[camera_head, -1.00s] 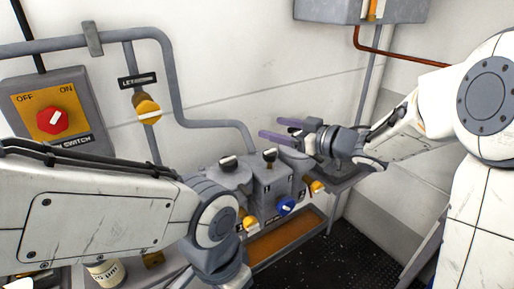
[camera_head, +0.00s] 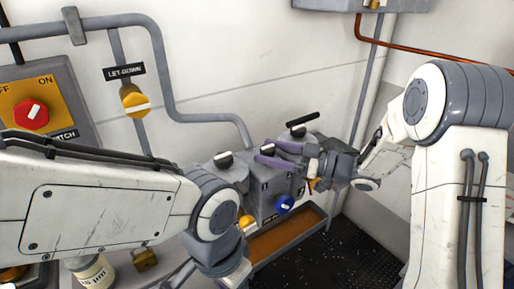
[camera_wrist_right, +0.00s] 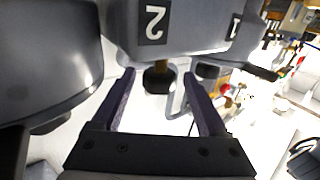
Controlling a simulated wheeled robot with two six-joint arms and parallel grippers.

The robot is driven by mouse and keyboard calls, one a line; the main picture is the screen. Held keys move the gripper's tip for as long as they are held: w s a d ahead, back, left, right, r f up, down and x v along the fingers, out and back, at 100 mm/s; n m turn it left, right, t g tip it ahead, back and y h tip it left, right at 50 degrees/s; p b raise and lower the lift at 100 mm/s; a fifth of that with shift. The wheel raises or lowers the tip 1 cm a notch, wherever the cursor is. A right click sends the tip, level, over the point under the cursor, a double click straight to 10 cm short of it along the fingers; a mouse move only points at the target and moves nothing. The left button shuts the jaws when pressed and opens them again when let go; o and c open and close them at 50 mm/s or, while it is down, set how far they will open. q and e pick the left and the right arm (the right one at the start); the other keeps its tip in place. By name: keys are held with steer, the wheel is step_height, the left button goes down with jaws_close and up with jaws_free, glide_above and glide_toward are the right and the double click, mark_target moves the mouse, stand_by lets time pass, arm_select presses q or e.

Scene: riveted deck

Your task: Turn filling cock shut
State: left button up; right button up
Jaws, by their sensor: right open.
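The valve block (camera_head: 252,195) is grey, with faces marked 1 and 2. A blue knob (camera_head: 285,203) is on its front, a yellow knob (camera_head: 246,222) to its left. Black handles stand on top. The label by the blue knob is too small to read, so I cannot tell which is the filling cock. My right gripper (camera_head: 268,154) is open over the top of the block. In the right wrist view, its purple fingers (camera_wrist_right: 160,75) are spread either side of a black knob on a brass stem (camera_wrist_right: 157,80); contact is not clear. My left gripper is out of view.
A yellow knob labelled LET-DOWN (camera_head: 134,101) sits on a wall pipe. A red switch (camera_head: 31,114) is at the left. An orange-brown tray (camera_head: 285,236) lies below the block, with dark grating (camera_head: 340,255) beyond. My left forearm covers the lower left.

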steer(key=shift+x, duration=1.95)
jaws_close()
